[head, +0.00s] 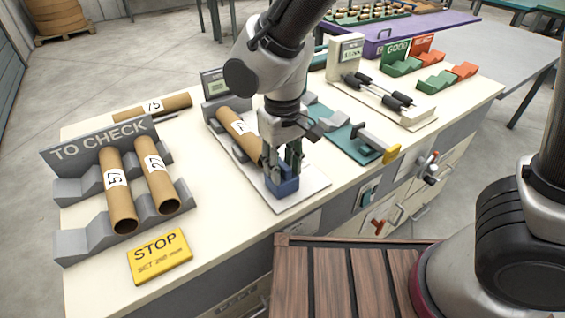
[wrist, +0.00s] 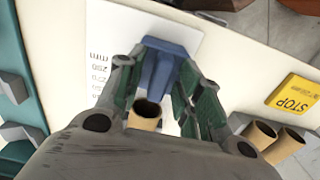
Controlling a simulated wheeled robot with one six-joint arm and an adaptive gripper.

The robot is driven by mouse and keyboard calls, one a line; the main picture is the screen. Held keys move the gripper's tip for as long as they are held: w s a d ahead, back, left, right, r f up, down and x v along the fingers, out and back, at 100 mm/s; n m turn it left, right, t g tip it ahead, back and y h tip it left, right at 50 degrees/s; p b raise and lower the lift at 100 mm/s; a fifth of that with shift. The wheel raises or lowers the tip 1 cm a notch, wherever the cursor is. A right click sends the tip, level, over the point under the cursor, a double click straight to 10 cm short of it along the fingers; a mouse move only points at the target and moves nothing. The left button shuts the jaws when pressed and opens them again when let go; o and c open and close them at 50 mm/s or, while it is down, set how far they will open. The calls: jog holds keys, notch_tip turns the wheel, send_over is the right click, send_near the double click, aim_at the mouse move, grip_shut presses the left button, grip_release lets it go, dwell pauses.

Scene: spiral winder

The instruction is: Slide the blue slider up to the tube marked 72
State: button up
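The blue slider (head: 283,188) stands on the near end of the white gauge plate (head: 305,186). It also shows in the wrist view (wrist: 160,68). A brown cardboard tube (head: 237,132) lies along the plate, its label partly hidden by my arm; I read only a 7. Its open end (wrist: 145,113) shows in the wrist view, facing the slider. The exact gap between them is hard to see. My gripper (head: 283,168) points down over the slider, with one finger on each side. In the wrist view its fingertips (wrist: 160,64) appear to press on the slider.
A grey TO CHECK rack (head: 70,188) at left holds tubes 57 (head: 118,195) and 27 (head: 158,178). Tube 75 (head: 165,106) lies behind it. A yellow STOP plate (head: 160,257) lies in front. A teal fixture (head: 345,138) and a gauge (head: 405,107) stand to the right.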

grip_shut()
jog(key=shift+w+a, duration=0.9)
jog(key=shift+w, duration=0.3)
jog(key=shift+o, duration=1.2)
grip_release()
notch_tip(320, 180, up, 12)
